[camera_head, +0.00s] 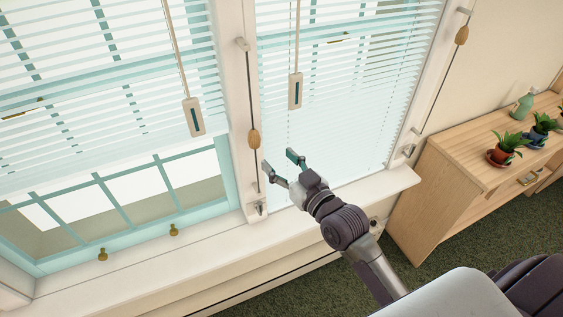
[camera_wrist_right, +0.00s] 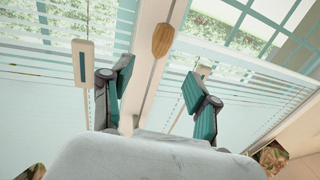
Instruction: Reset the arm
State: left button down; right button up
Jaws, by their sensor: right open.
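My right gripper (camera_head: 280,168) is open and empty in front of the window, near the lower part of the right blind (camera_head: 350,105). Its fingers stand apart, also seen in the right wrist view (camera_wrist_right: 157,88). A cord with a wooden bead (camera_head: 254,139) hangs on the post left of the gripper. In the right wrist view a wooden bead (camera_wrist_right: 162,40) shows beyond the gap between the fingers, not held. I cannot tell whether a finger touches the cord. My left gripper is not in view.
A wooden shelf unit (camera_head: 448,160) with potted plants (camera_head: 507,147) and a green vase (camera_head: 522,106) stands at the right. The window sill (camera_head: 150,262) runs below the blinds. A left blind (camera_head: 90,80) is partly raised. Beige controls (camera_head: 194,116) hang before the blinds. Green carpet (camera_head: 445,235) lies below.

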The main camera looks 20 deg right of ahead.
jog(key=shift+s, duration=0.1)
dwell(0.4)
jog(key=s+d+f+g+h+b, duration=0.1)
jog(key=s+f+g, duration=0.15)
jog(key=f, duration=1.05)
jog(key=s+d+f+m+g+h+b, duration=0.1)
jog(key=s+f+g+b, duration=0.15)
jog(key=f, duration=1.05)
jog(key=s+d+f+g+h+b, duration=0.15)
jog(key=s+f, duration=0.25)
jog(key=f, duration=0.9)
jog(key=s+f+g+b, duration=0.2)
jog(key=s+f+g, duration=0.4)
jog(key=s+f, duration=1.2)
jog(key=s+f+g, duration=0.2)
jog(key=s+f, duration=0.2)
jog(key=s, duration=0.4)
jog(key=s+f+g+b, duration=0.1)
jog(key=s+f+g, duration=0.1)
jog(key=s+f, duration=0.3)
jog(key=s, duration=0.4)
jog(key=shift+s+f+n, duration=0.15)
jog(key=shift+s+n, duration=0.05)
jog(key=shift+n, duration=0.2)
jog(key=shift+h, duration=0.25)
